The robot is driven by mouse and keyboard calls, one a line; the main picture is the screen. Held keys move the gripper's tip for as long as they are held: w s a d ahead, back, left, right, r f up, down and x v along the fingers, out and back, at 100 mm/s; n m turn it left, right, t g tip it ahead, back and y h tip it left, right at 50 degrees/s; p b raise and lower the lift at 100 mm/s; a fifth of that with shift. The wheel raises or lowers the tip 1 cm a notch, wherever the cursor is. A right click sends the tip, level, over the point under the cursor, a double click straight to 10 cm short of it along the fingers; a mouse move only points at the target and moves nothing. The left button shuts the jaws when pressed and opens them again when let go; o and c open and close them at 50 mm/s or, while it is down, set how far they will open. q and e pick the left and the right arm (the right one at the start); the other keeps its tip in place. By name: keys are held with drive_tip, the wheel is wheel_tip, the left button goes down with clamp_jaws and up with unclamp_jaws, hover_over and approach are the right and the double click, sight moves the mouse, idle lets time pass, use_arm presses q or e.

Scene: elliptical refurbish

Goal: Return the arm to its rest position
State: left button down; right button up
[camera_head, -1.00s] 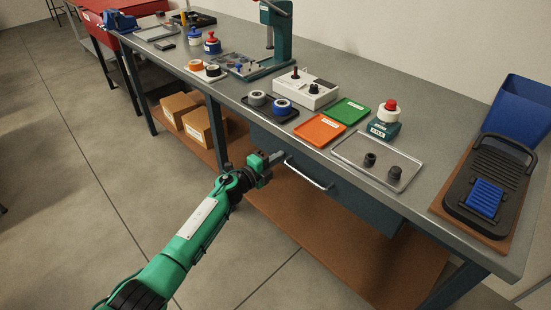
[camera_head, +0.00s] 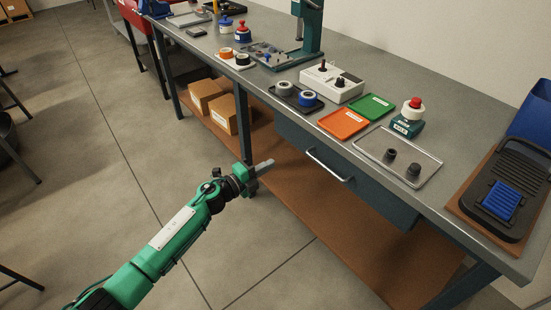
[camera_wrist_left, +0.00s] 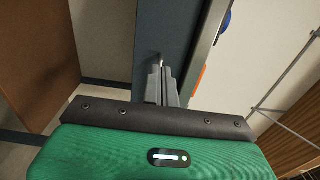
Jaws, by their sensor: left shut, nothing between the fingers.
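My left gripper (camera_head: 264,167) is shut and empty in the head view, held in the air in front of the workbench, apart from the drawer and its handle. Its closed fingers also show in the left wrist view (camera_wrist_left: 161,85), pointing toward the bench's dark front. The green left arm comes in from the lower left. The drawer (camera_head: 345,173) under the bench top looks closed, with a metal bar handle (camera_head: 329,164) to the right of the gripper. My right gripper is in neither view.
On the bench (camera_head: 455,203) stand an orange tray (camera_head: 342,123), a green tray (camera_head: 370,106), a red-topped device (camera_head: 409,118) and a wire-edged tray (camera_head: 433,174). Cardboard boxes (camera_head: 223,113) sit on the lower shelf. The floor (camera_head: 110,190) left of the bench is open.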

use_arm(q)
drive_tip(key=shift+a+f, duration=0.1)
drive_tip(key=shift+a, duration=0.05)
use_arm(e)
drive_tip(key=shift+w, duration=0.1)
use_arm(q)
drive_tip(key=shift+s, duration=0.1)
